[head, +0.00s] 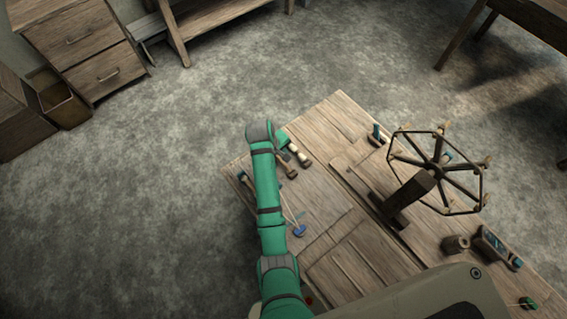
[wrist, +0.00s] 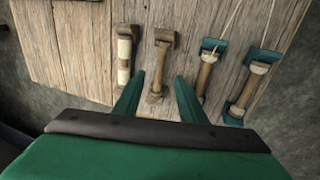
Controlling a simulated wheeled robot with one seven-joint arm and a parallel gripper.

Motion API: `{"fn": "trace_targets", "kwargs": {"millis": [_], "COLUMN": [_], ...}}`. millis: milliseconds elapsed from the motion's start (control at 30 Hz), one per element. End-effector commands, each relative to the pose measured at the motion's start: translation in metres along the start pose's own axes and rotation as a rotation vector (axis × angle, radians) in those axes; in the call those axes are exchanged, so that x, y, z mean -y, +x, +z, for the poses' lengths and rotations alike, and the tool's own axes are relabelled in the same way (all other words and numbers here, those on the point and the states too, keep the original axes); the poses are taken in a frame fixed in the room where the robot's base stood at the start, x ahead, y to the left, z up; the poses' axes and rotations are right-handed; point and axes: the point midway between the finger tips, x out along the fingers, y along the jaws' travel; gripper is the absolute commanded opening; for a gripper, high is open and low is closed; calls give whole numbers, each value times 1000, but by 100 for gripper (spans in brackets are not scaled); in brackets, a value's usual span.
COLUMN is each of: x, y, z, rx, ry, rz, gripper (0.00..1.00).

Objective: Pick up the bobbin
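In the wrist view several slim wooden pieces lie side by side on the table. One has white thread wound on it (wrist: 124,55). To its right lies a bare wooden bobbin-like piece (wrist: 158,70). Further right are two teal-ended pieces with wooden middles (wrist: 207,72) and pale cords (wrist: 248,85). I cannot tell which one is the task's bobbin. My gripper (wrist: 159,78) is open and empty, its two green fingers apart to either side of the bare wooden piece. How high the fingers are above it is unclear. In the head view my arm partly hides this area.
The wooden table (head: 320,205) carries a spoked wheel (head: 437,172) on a post to the right, with a small wooden cup (head: 456,244) and a dark teal-ended tool (head: 495,247) nearby. A blue object (head: 299,231) lies near my arm. Drawers (head: 85,50) stand across open floor.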

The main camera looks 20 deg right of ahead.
Motion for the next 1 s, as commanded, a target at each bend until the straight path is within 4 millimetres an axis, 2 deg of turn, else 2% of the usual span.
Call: {"fn": "trace_targets", "kwargs": {"millis": [100, 300, 567, 600, 733, 767, 1000], "x": [1, 0, 0, 0, 0, 0, 0], "y": [19, 40, 43, 43, 43, 43, 43], "z": [4, 4, 4, 4, 4, 4, 3], "rx": [4, 3, 0, 0, 0, 0, 1], "ry": [2, 3, 3, 3, 3, 3, 3], "rz": [-2, -2, 0, 0, 0, 0, 0], "gripper": [37, 37, 37, 35, 4, 0, 0]}}
